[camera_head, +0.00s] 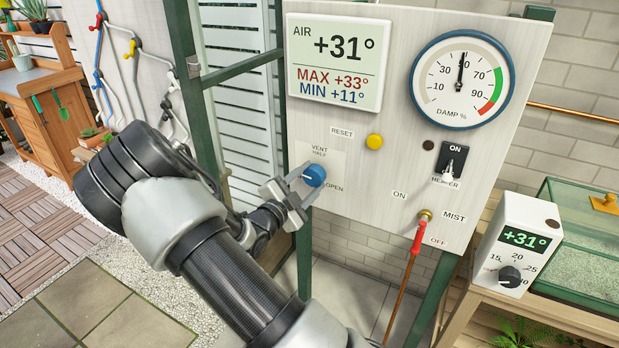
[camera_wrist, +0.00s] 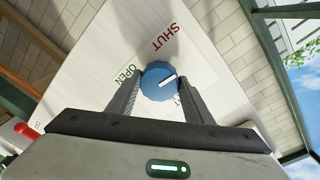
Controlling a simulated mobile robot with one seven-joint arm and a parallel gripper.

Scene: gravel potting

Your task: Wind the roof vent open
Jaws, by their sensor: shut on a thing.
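The blue round vent knob (camera_head: 315,176) sits on the pale control panel (camera_head: 335,235), below the words VENT and HALF. OPEN is printed to its lower right. In the wrist view the knob (camera_wrist: 158,80) shows a white pointer line, with SHUT above it and OPEN to its left. The pointer lies between SHUT and the mostly hidden HALF label. My gripper (camera_head: 306,184) reaches the knob from the lower left. In the wrist view its fingers (camera_wrist: 160,92) are shut on the knob's two sides. The roof vent itself is not clearly seen.
The panel also bears a yellow reset button (camera_head: 374,142), a heater switch (camera_head: 452,162) and a red mist lever (camera_head: 414,243). A white thermostat (camera_head: 517,250) and a glass tank (camera_head: 580,245) stand at the right. A green post (camera_head: 195,90) stands left of the panel.

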